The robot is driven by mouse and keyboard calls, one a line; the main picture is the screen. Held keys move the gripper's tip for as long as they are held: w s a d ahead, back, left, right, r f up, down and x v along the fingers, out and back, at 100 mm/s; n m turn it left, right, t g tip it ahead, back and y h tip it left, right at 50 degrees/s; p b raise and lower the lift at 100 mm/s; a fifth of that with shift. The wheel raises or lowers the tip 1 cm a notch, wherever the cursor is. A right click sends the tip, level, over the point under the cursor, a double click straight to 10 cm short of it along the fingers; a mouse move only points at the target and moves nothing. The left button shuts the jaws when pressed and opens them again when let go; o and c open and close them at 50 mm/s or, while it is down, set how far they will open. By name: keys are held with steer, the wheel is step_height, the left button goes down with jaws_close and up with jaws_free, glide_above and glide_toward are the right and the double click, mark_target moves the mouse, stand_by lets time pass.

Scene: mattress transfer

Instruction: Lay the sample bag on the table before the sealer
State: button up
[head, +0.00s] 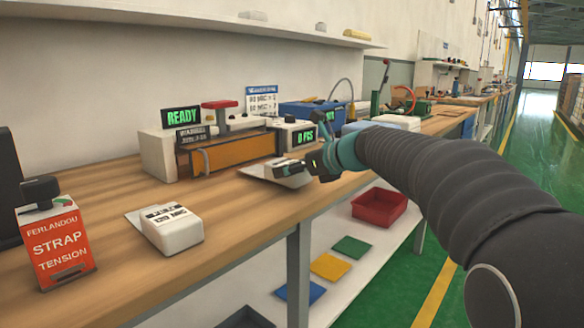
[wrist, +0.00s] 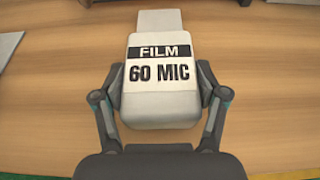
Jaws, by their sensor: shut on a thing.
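The sample bag (wrist: 163,100) is a white padded block with a flat tab, labelled FILM 60 MIC. My gripper (wrist: 162,80) is shut on it, one finger on each side. In the head view the bag (head: 288,177) is at or just above the tabletop, partly hidden by my gripper (head: 305,172); I cannot tell whether it touches. The wooden table (head: 110,185) runs along the wall. The sealer (head: 233,153), with an orange front, red handle and green READY display, stands behind and left of the bag.
A second white bag (head: 172,229), its label hard to read, lies at the front left, near an orange STRAP TENSION box (head: 58,245). A counter display (head: 297,136) and a blue case (head: 308,112) stand behind my gripper. Bare wood lies between the second bag and my gripper.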

steer(key=shift+f+b, duration=0.4)
steer(key=shift+f, duration=0.3)
stand_by(0.3)
steer(key=o, duration=1.3)
steer(key=v, duration=1.2)
steer(key=shift+r, duration=0.15)
